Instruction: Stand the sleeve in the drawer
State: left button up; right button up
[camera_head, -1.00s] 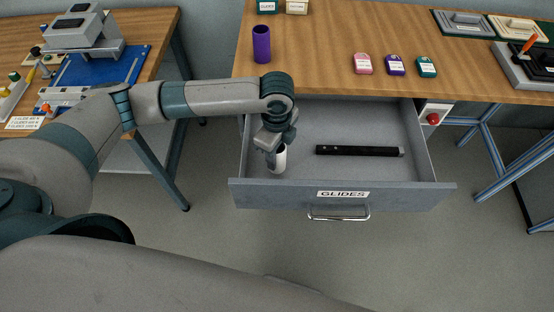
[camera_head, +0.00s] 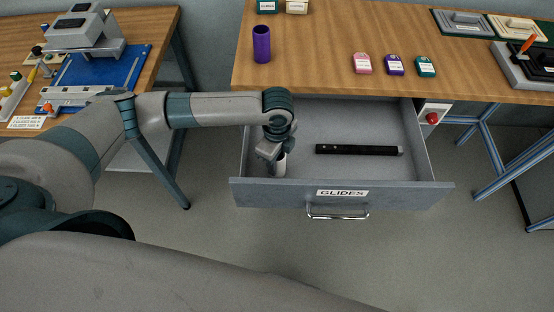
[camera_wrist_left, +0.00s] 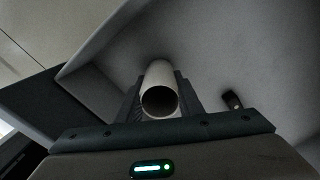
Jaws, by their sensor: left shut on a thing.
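The sleeve (camera_head: 281,167) is a pale hollow tube, upright or nearly so, at the left end of the open grey drawer (camera_head: 345,173). My left gripper (camera_head: 275,160) reaches down into the drawer and is shut on the sleeve. In the left wrist view the sleeve (camera_wrist_left: 159,78) sits between the two dark fingers, its dark round opening facing the camera. I cannot tell whether its lower end touches the drawer floor. My right gripper is not in view.
A black bar (camera_head: 358,150) lies in the drawer, right of the sleeve. The drawer front carries a GLIDES label (camera_head: 342,193) and a handle (camera_head: 337,213). A purple cylinder (camera_head: 261,44) stands on the wooden bench (camera_head: 310,50). The drawer floor between sleeve and bar is clear.

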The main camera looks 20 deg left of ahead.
pick_arm(q)
jog(key=o, duration=1.1)
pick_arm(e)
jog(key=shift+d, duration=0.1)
pick_arm(q)
jog(key=shift+r, duration=0.45)
jog(key=shift+r+b, duration=1.1)
jog(key=shift+r, duration=4.5)
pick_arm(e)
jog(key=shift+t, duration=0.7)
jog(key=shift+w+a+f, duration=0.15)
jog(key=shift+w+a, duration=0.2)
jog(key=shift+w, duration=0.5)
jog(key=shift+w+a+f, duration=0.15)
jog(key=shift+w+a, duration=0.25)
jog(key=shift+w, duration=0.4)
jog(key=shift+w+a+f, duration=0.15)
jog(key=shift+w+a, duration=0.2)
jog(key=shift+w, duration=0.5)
